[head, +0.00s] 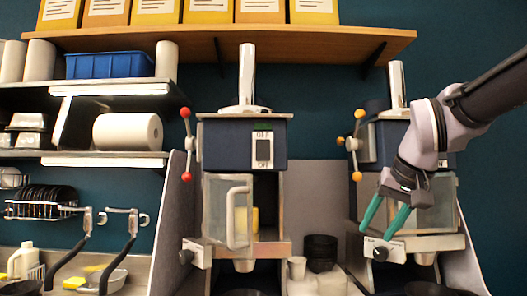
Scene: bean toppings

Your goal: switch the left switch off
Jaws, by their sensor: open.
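The left switch (263,151) is a dark rocker on a white plate, on the blue front of the left machine (230,142). A small label above it seems to read OFF. I cannot tell which way the rocker is tipped. My gripper (375,235) has two green fingers, spread apart and empty, pointing down. It is in front of the right machine (440,243), to the right of and lower than the left switch, well apart from it. My arm hides much of the right machine's upper front.
A clear door with a pale handle (238,217) is below the left switch. A knob lever with red balls (186,145) stands on the left machine's left side. Stacked dark cups (320,248) stand between the machines. A wooden shelf (300,42) with yellow boxes hangs above.

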